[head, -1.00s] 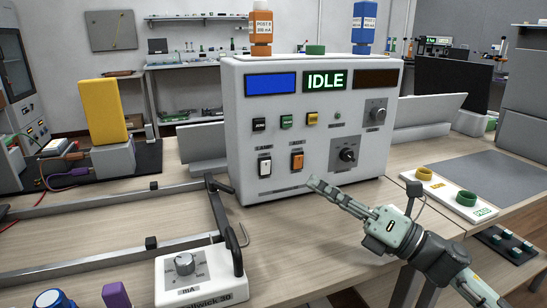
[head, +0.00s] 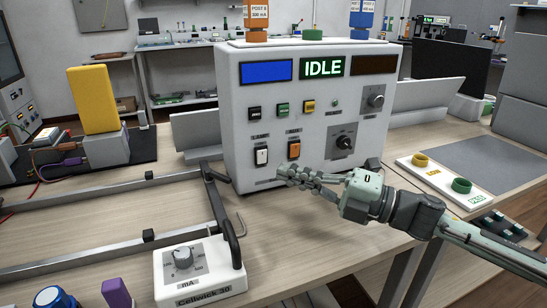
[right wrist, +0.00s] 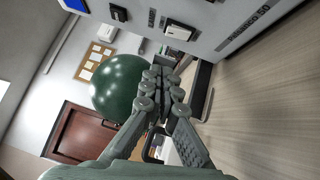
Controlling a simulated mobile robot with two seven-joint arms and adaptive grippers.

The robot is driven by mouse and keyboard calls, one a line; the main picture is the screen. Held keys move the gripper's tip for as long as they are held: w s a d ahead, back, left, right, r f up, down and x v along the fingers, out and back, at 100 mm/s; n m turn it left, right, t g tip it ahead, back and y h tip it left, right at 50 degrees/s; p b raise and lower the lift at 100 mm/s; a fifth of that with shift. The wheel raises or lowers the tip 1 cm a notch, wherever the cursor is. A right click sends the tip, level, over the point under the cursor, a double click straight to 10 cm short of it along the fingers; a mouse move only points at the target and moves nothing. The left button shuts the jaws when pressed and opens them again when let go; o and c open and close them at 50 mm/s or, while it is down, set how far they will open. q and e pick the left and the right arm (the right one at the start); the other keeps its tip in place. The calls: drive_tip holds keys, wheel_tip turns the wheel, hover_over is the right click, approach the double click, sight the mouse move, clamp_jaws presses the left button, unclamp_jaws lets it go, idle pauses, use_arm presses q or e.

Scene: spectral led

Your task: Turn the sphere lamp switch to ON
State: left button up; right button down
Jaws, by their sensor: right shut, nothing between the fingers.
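The grey control box (head: 360,110) stands on the bench with its screen reading IDLE. Low on its front are a white rocker switch (head: 262,157) on the left, with a small label above it that is hard to read, and an orange rocker switch (head: 294,151). My right gripper (head: 283,172) is shut and empty, its fingertips just below and in front of these two switches. In the right wrist view its closed fingers (right wrist: 161,74) point past the panel, with the white rocker (right wrist: 180,31) apart from them. A dark green sphere (right wrist: 118,82) shows there beyond the fingers. My left gripper is out of view.
A white dial box (head: 200,275) and a dark metal frame (head: 110,183) occupy the left front of the bench. A white plate with yellow and green rings (head: 461,186) lies at right. Bare bench lies in front of the control box.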

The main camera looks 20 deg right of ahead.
sight(262, 157)
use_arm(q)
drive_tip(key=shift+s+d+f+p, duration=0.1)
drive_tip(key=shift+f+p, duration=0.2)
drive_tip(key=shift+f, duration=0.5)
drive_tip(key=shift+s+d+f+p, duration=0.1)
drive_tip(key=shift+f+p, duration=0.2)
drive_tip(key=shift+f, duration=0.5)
use_arm(e)
drive_tip(key=shift+w+a+r, duration=0.15)
drive_tip(key=shift+w+a, duration=0.15)
drive_tip(key=shift+w, duration=0.6)
drive_tip(key=shift+w+a+r, duration=0.1)
drive_tip(key=shift+w+a, duration=0.15)
drive_tip(key=shift+w, duration=0.65)
drive_tip(key=shift+w+a+r, duration=0.15)
drive_tip(key=shift+w+a, duration=0.15)
drive_tip(key=shift+w, duration=0.6)
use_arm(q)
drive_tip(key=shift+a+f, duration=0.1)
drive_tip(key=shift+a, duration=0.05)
use_arm(e)
drive_tip(key=shift+d, duration=0.15)
